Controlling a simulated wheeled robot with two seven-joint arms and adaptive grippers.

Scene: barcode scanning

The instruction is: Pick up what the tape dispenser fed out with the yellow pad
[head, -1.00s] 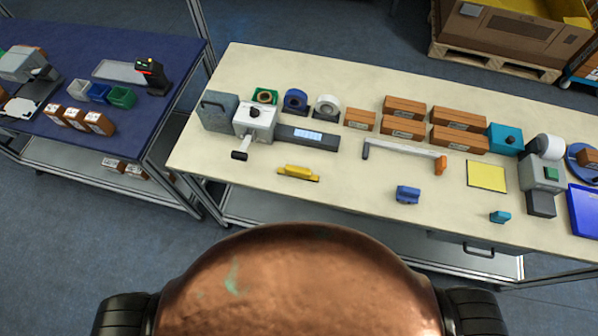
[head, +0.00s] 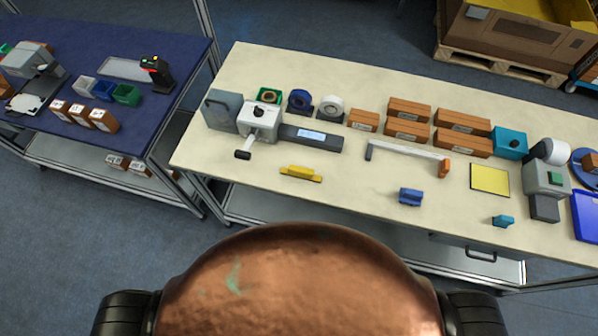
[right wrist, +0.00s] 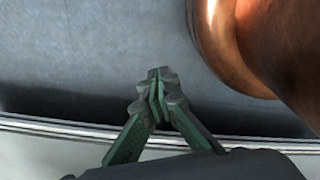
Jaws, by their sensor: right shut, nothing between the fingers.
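I cannot make out any fed-out tape at this size. A yellow pad-like tool (head: 301,173) lies in front of the bed, flat on the table. My right gripper (right wrist: 158,85) shows only in the right wrist view, shut and empty, away from these objects. My left gripper is not in view.
The cream table (head: 262,199) also carries a blue tool (head: 410,197), a teal tool (head: 503,221), a bar with an orange end (head: 408,156), a yellow square (head: 489,179) and brown boxes (head: 408,110). A blue table (head: 180,60) stands at left. The front left of the cream table is clear.

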